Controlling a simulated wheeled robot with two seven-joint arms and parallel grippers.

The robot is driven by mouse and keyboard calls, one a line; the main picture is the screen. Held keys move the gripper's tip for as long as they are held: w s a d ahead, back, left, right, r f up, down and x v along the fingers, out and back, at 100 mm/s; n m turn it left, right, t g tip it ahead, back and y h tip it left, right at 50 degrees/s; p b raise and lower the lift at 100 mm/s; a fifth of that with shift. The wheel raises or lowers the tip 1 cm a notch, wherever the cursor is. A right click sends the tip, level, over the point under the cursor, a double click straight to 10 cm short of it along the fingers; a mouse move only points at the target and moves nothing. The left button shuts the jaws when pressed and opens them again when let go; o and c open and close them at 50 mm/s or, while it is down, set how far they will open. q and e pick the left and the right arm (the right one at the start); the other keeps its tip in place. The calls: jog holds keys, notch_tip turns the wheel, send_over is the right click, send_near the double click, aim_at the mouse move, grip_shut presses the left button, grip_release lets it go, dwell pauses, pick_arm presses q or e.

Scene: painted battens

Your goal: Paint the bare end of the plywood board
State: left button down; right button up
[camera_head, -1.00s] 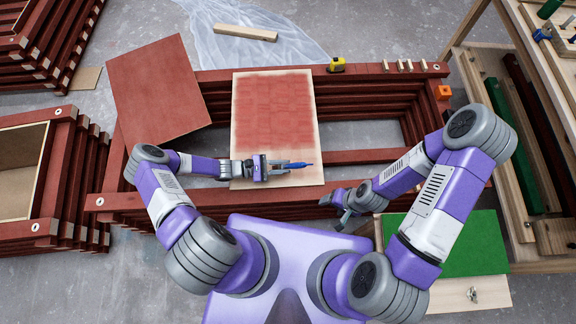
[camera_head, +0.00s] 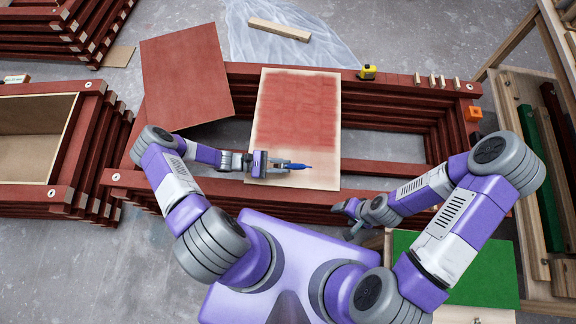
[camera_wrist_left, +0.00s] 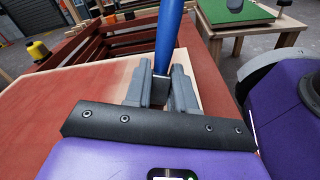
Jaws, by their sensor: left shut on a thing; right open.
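The plywood board (camera_head: 297,110) lies across the stack of dark red battens. Its far and middle part is painted a streaky red, and its near end (camera_head: 318,182) is bare pale wood, with thin pale margins at the sides. My left gripper (camera_head: 285,166) is over the near part of the board, shut on a blue tool (camera_head: 300,166). In the left wrist view the blue handle (camera_wrist_left: 168,35) stands between the fingers; its tip is out of view. I cannot tell whether the tip touches the board. My right gripper (camera_head: 350,218) is open and empty, near the stack's front edge.
A fully red panel (camera_head: 185,70) lies left of the board. A yellow tape measure (camera_head: 367,72), several small pegs (camera_head: 433,81) and an orange block (camera_head: 474,114) sit on the stack. A green-topped table (camera_head: 455,268) stands at the right. A loose batten (camera_head: 279,29) lies on plastic sheeting behind.

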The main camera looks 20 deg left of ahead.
pick_arm(q)
jog(key=shift+f+b+v, duration=0.2)
jog(key=shift+b+v, duration=0.35)
jog(key=shift+v, duration=3.75)
jog(key=shift+s+d+f+p, duration=0.15)
jog(key=shift+s+p, duration=0.15)
jog(key=shift+s, duration=0.2)
jog(key=shift+p+x, duration=0.3)
jog(key=shift+x, duration=1.55)
jog(key=shift+r+p+x, duration=0.2)
jog(key=shift+x, duration=0.65)
jog(key=shift+r+p+x, duration=0.15)
jog(key=shift+r+x, duration=0.05)
jog(key=shift+x, duration=0.6)
jog(key=shift+r+p+x, duration=0.15)
jog(key=shift+x, duration=1.65)
jog(key=shift+r+p+x, duration=0.1)
jog(key=shift+r+x, duration=0.05)
jog(key=shift+x, duration=1.7)
jog(key=shift+r+p+x, duration=0.15)
jog(key=shift+x, duration=1.65)
jog(key=shift+s+r+x, duration=0.1)
jog(key=shift+x, duration=1.7)
jog(key=shift+s+r+x, duration=0.1)
jog(key=shift+s+x, duration=0.05)
jog(key=shift+x, duration=1.65)
jog(key=shift+s+r+x, duration=0.1)
jog(key=shift+x, duration=1.75)
jog(key=shift+d, duration=0.1)
